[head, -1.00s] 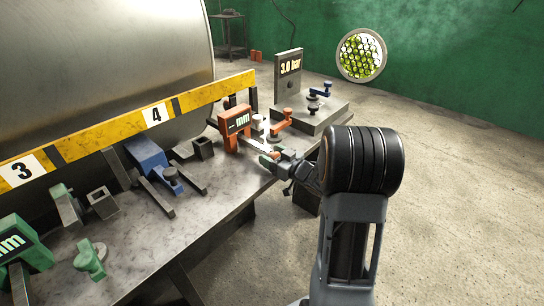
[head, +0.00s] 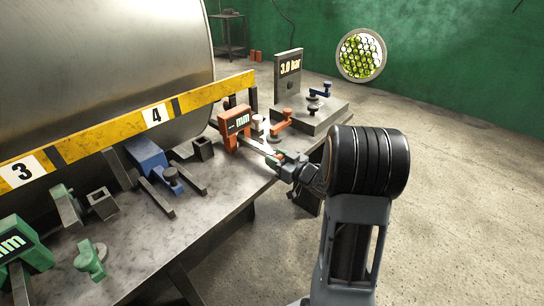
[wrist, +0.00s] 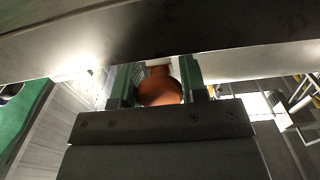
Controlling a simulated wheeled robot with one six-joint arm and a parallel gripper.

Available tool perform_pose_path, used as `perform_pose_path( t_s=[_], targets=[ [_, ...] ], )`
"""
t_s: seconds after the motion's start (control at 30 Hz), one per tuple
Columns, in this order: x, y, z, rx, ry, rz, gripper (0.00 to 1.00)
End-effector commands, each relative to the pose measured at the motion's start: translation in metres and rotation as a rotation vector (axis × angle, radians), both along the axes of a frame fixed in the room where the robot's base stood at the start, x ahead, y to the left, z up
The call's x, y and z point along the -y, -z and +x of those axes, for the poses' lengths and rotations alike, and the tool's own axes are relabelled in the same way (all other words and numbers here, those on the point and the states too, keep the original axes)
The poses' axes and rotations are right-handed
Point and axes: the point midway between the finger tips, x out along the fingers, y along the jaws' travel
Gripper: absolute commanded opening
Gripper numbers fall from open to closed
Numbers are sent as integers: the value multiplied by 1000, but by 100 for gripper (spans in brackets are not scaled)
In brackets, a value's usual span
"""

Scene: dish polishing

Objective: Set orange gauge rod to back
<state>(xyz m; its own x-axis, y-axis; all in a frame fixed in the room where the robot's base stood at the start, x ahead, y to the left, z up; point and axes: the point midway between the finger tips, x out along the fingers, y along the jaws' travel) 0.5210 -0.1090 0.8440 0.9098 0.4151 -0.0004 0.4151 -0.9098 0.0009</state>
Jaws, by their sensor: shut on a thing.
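The orange gauge (head: 230,138) with a "mm" display stands on the grey bench, under the yellow rail near number 4. A pale bar (head: 254,147) runs from it toward my gripper (head: 276,159), which is at the bench's right edge. In the wrist view the green fingers of my gripper (wrist: 157,88) are shut on a round orange piece (wrist: 160,92), which I take to be the end of the orange gauge rod. In the head view the fingers largely hide this end, so its exact seating cannot be told.
Blue (head: 147,155) and green (head: 22,243) fixtures stand left along the bench. Open floor (head: 450,200) lies to the right.

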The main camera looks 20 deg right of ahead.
Motion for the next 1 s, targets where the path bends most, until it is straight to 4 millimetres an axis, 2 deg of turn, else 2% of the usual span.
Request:
perform_pose_path(
  t_s=[0.23,0.27,0.5,0.8,1.0],
  targets=[
    [2,1,-4,-1,2,0,0],
    [2,1,-4,-1,2,0,41],
    [1,0,-3,0,0,1,64],
    [1,0,-5,0,-1,1,65],
    [13,0,-28,-2,4,1,65]
  ],
)
